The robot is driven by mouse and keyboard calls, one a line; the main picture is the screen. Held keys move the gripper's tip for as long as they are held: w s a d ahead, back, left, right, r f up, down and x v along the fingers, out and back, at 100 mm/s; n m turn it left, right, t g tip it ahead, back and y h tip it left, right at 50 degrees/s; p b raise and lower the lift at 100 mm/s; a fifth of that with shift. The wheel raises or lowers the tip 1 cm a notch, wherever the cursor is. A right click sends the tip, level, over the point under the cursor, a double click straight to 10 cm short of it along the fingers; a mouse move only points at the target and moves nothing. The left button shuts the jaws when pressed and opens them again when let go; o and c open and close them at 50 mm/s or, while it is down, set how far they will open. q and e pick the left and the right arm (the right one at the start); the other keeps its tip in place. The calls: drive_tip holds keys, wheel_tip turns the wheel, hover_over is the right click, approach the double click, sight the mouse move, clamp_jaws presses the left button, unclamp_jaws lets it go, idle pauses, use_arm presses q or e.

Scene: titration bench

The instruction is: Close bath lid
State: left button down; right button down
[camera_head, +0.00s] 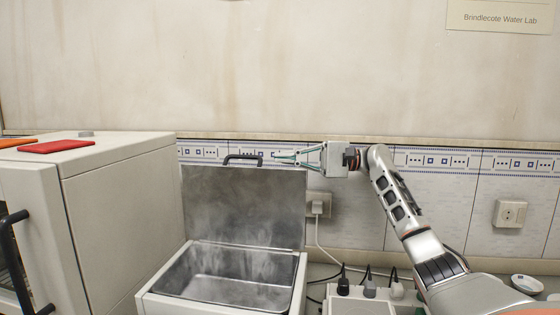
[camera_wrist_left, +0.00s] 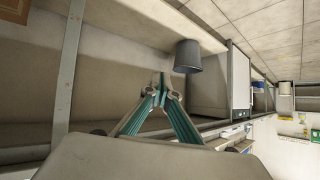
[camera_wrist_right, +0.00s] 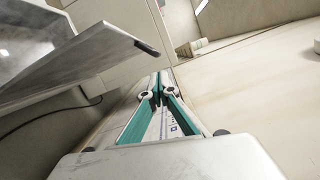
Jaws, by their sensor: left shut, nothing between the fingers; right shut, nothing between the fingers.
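The water bath (camera_head: 222,295) is a white box with a metal basin, with faint steam over it. Its grey lid (camera_head: 243,205) stands upright at the back, open, with a black handle (camera_head: 243,158) at its top edge. My right gripper (camera_head: 276,157) is shut and empty, beside the lid's upper right part, close to the handle's right end; I cannot tell whether it touches the lid. In the right wrist view the lid (camera_wrist_right: 80,62) is left of the shut fingertips (camera_wrist_right: 158,82). My left gripper (camera_wrist_left: 160,80) is shut and empty, and shows only in the left wrist view.
A white oven-like cabinet (camera_head: 120,200) with a red pad (camera_head: 56,146) on top stands left of the bath. A wall socket with a plug (camera_head: 318,203), cables and a power strip (camera_head: 370,289) are at the right. A small white bowl (camera_head: 527,284) is far right.

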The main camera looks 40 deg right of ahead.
sight(255, 157)
drive_tip(key=x, duration=0.7)
drive_tip(key=shift+w+a, duration=0.25)
use_arm(q)
drive_tip(key=shift+s+f, duration=0.1)
drive_tip(key=shift+r+p, duration=0.25)
drive_tip(key=shift+p, duration=0.05)
use_arm(e)
drive_tip(key=shift+r, duration=0.1)
